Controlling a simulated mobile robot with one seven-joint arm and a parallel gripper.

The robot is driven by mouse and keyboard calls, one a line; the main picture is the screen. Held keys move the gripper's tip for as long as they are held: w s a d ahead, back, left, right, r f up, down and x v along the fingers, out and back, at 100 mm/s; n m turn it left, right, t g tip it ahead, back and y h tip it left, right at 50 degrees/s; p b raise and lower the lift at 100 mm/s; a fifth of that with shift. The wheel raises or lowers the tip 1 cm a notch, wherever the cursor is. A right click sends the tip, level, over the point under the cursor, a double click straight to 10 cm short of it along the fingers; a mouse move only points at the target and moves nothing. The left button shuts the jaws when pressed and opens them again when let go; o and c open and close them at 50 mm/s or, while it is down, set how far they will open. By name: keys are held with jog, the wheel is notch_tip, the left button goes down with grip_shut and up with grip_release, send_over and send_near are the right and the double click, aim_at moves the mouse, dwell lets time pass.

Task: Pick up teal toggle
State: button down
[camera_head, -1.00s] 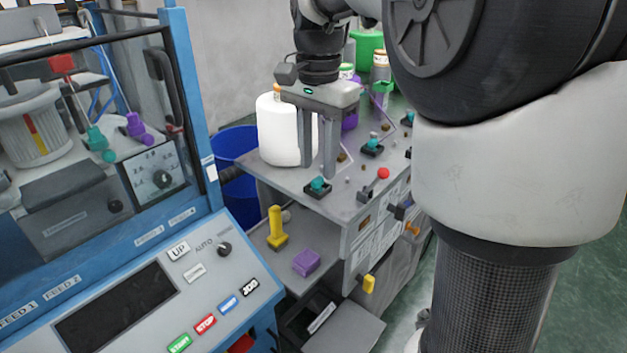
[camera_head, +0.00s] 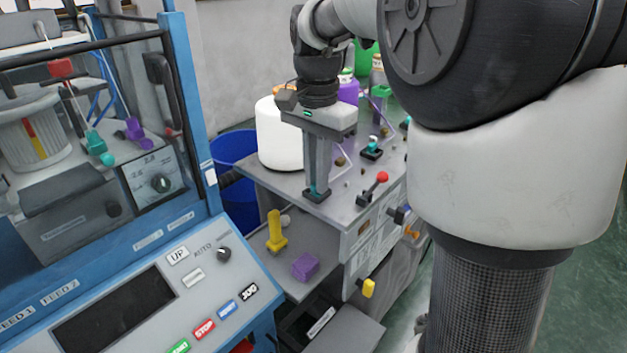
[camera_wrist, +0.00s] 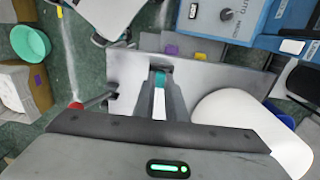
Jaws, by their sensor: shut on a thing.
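The teal toggle (camera_head: 316,190) stands on a dark square base near the front left corner of the grey worktop (camera_head: 262,176). My gripper (camera_head: 317,184) points straight down over it, with its fingertips at the base. In the wrist view the teal toggle (camera_wrist: 159,80) shows between the two fingers (camera_wrist: 159,88), which are closed on it. In the head view the fingers hide most of the toggle. It appears to be still at its base.
A white cylinder (camera_head: 280,140) stands left of my gripper. A red-knobbed lever (camera_head: 382,177) and another teal-topped toggle (camera_head: 372,148) are to the right. A yellow handle (camera_head: 275,230) and a purple block (camera_head: 305,266) sit on the lower shelf. The blue machine (camera_head: 190,120) is at left.

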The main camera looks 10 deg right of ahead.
notch_tip(320, 180, up, 10)
jog(key=p, duration=0.1)
dwell(0.4)
jog(key=shift+s, duration=0.1)
